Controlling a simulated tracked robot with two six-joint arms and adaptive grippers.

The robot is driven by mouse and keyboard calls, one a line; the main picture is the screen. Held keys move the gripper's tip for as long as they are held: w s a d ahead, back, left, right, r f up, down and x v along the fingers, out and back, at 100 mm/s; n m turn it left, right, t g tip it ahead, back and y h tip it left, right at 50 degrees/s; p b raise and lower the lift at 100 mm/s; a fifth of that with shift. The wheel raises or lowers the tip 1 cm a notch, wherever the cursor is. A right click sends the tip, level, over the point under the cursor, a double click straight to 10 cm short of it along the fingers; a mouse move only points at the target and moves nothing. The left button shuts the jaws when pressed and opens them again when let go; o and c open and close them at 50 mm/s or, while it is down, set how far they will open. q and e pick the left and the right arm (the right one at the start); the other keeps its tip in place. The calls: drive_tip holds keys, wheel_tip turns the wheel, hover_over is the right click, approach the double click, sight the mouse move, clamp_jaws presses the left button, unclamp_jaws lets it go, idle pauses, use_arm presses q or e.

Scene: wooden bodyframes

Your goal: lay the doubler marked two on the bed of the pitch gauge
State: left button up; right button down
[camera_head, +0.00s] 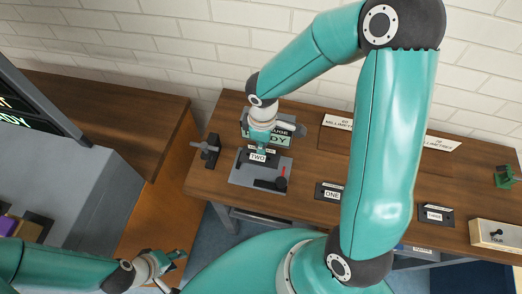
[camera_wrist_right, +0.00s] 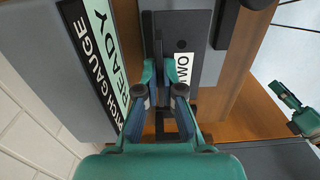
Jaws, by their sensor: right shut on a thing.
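The doubler marked two (camera_head: 258,157) is a dark plate with a white label, at the pitch gauge. My right gripper (camera_head: 262,146) is shut on it from above. In the right wrist view, the fingers of the gripper (camera_wrist_right: 160,75) close on the doubler (camera_wrist_right: 185,30) beside its label. The pitch gauge has a grey bed (camera_head: 243,177) and a display (camera_head: 285,138) reading ready behind it. The doubler is over the bed; whether it touches is unclear. My left gripper (camera_head: 172,261) is low at left, away from the bench, its jaw state unclear.
A doubler marked one (camera_head: 332,193) and one marked three (camera_head: 434,215) lie to the right on the wooden bench (camera_head: 310,160). A dark clamp-like fixture (camera_head: 207,150) stands left of the gauge. A light box (camera_head: 495,236) and a green object (camera_head: 506,177) are far right.

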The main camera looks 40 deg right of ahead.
wheel_tip(320, 180, down, 3)
drive_tip(key=shift+f, duration=0.15)
drive_tip(key=shift+f+b, duration=0.55)
drive_tip(key=shift+b, duration=0.3)
drive_tip(key=shift+s, duration=0.1)
drive_tip(key=c, duration=1.3)
unclamp_jaws()
drive_tip(key=shift+f, duration=0.1)
